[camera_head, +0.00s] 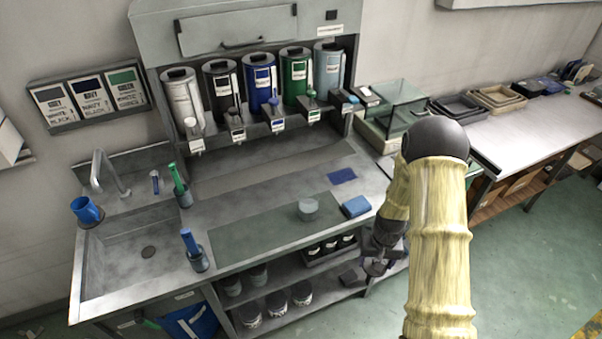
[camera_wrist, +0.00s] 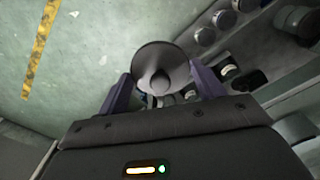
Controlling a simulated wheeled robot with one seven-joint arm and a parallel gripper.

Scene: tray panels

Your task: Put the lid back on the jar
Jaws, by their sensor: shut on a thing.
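A small pale, see-through jar (camera_head: 308,208) stands on the dark mat on the counter, with no lid visible on it. My gripper (camera_wrist: 160,78) is shut on a grey round lid (camera_wrist: 152,58), which shows as a disc with a knob between the two fingers in the wrist view. In the head view my gripper (camera_head: 376,262) is at the counter's front right, beyond the jar to the right and lower in the picture. The lid is hard to make out there against the dark gripper.
A blue block (camera_head: 356,207) lies just right of the jar. Several dark containers stand in a rack (camera_head: 328,252) below the counter's front edge, and lidded tins (camera_head: 276,306) fill the lower shelf. A sink (camera_head: 140,250) is at the left. The mat's left part is clear.

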